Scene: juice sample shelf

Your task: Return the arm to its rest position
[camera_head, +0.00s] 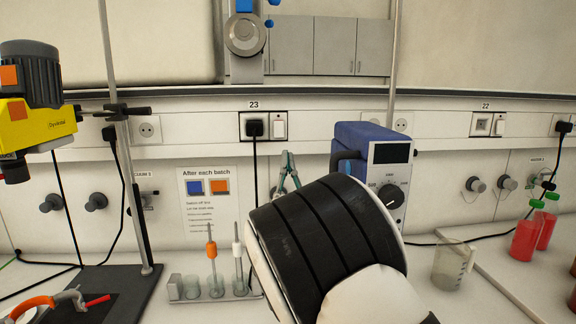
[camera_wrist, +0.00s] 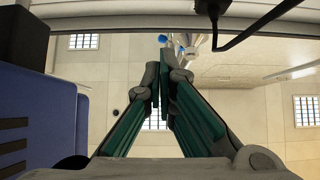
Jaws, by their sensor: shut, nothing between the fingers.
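My gripper (camera_wrist: 158,85) fills the middle of the wrist view, with green finger pads converging to a point and nothing between them. In the head view my gripper (camera_head: 286,168) shows only in part, as thin green and grey fingers pointing up behind my black and white arm. The arm hides part of the bench and the front of a blue instrument. The fingers are beside the left side of that instrument, in front of the wall.
The blue instrument (camera_head: 357,146) with a dial stands close to my arm. A rack (camera_head: 214,292) holds orange and white tools at left. A beaker (camera_head: 453,264) and red containers (camera_head: 525,241) are at right. A metal rod (camera_head: 128,150) and yellow motor (camera_head: 38,122) stand at far left.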

